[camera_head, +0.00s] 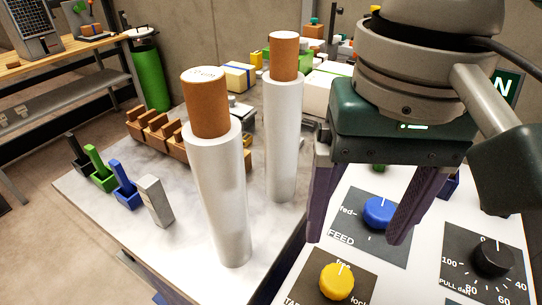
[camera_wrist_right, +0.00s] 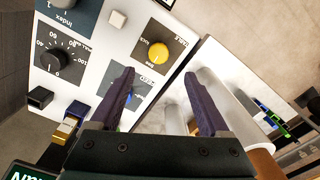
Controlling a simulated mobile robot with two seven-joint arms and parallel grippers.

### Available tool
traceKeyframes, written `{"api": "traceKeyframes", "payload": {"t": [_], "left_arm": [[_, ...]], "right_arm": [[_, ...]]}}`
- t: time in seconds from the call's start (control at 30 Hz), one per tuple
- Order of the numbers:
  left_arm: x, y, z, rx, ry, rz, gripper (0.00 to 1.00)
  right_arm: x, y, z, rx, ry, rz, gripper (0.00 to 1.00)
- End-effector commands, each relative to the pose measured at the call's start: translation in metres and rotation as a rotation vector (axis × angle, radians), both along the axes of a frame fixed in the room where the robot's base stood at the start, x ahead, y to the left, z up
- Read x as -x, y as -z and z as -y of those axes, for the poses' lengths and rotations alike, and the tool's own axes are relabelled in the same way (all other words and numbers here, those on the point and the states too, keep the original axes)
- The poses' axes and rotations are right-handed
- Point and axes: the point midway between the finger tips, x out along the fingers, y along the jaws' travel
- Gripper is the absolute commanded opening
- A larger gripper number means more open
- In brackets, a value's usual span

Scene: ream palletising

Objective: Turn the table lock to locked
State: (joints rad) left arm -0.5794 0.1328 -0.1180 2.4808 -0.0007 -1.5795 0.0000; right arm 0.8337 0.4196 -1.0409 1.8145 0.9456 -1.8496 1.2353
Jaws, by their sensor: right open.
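The table lock is a yellow knob (camera_head: 337,281) on a dark plate at the bottom of the white control panel (camera_head: 298,285). Part of its label reads "lock" at the right and "fre" above; its white mark points up toward "fre". The yellow knob also shows in the right wrist view (camera_wrist_right: 158,52), just beyond the fingertips. My right gripper (camera_head: 355,241) is open and empty, its fingers pointing down over the panel on either side of the blue feed knob (camera_head: 380,213), apart from the yellow knob. It also shows in the wrist view (camera_wrist_right: 160,73). My left gripper is not in view.
A black dial (camera_head: 493,259) sits on the panel at the right. Two tall white cylinders with brown tops (camera_head: 217,190) (camera_head: 284,140) stand on the marble table left of the panel. Small coloured holders (camera_head: 124,187) and wooden blocks (camera_head: 160,133) stand farther left.

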Motion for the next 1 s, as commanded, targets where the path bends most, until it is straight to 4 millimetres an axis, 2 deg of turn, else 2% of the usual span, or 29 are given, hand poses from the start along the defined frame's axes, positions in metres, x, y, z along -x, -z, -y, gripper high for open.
{"api": "traceKeyframes", "payload": {"t": [0.17, 0.6, 0.77, 1.0], "left_arm": [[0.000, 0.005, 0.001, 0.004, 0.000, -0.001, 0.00], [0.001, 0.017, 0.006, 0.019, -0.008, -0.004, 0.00], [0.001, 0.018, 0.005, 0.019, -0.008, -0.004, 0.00], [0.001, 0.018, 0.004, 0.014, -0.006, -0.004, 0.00]], "right_arm": [[0.000, 0.013, 0.003, 0.010, 0.011, -0.005, 0.80], [0.000, 0.089, 0.002, 0.010, 0.008, -0.004, 0.80], [-0.001, 0.100, 0.002, 0.009, 0.008, -0.001, 0.80], [-0.001, 0.101, 0.002, 0.007, 0.007, -0.001, 0.80]]}}
